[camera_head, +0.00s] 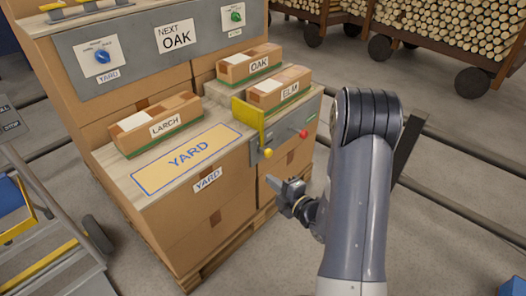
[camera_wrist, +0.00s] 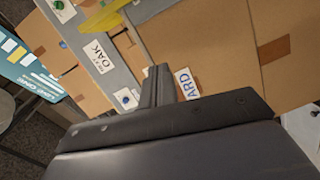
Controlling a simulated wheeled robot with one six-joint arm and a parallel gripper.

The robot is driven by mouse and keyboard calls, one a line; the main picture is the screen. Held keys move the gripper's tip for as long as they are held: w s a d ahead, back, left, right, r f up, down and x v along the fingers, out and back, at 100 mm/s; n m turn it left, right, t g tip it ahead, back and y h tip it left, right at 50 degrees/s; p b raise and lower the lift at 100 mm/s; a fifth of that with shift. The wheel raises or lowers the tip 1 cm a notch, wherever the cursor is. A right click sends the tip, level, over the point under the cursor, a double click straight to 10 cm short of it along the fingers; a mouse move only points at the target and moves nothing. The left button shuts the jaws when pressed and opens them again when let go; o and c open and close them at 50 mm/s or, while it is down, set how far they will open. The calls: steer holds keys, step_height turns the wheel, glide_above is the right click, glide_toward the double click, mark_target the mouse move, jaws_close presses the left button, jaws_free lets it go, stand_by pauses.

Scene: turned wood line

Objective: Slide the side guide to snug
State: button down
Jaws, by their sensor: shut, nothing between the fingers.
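The yellow side guide (camera_head: 247,122) stands upright at the front right edge of the wooden bench top, beside the ELM box. A yellow ball knob (camera_head: 267,153) sits below it on a grey plate (camera_head: 283,138), which also carries a red knob (camera_head: 304,133). My gripper (camera_head: 270,181) is shut and empty, in front of the carton side, below the yellow knob and apart from it in the picture. In the wrist view my shut fingers (camera_wrist: 158,84) point towards the cartons, and a yellow piece (camera_wrist: 104,19) shows at the top edge.
LARCH (camera_head: 156,123), OAK (camera_head: 249,64) and ELM (camera_head: 278,88) boxes stand on the bench top (camera_head: 118,162), near a YARD panel (camera_head: 187,159). A grey control panel (camera_head: 135,58) stands behind. A cart (camera_head: 50,250) is at left. Log wagons (camera_head: 440,40) stand behind right.

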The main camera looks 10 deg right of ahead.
steer(key=w+f+m+b, duration=0.1)
steer(key=w+b, duration=0.3)
steer(key=w, duration=0.9)
steer(key=shift+d+f+m+h+b, duration=0.3)
steer(key=shift+d+f+h, duration=0.1)
steer(key=shift+f, duration=0.35)
steer(key=shift+t, duration=0.3)
steer(key=shift+w+d+p, duration=0.4)
steer(key=shift+w+d, duration=0.15)
steer(key=shift+d, duration=0.25)
steer(key=shift+w+d+p, duration=0.4)
steer(key=shift+w+d, duration=0.1)
steer(key=shift+d, duration=0.25)
steer(key=shift+w+d+p, duration=0.4)
steer(key=shift+w+d, duration=0.15)
steer(key=shift+d, duration=0.25)
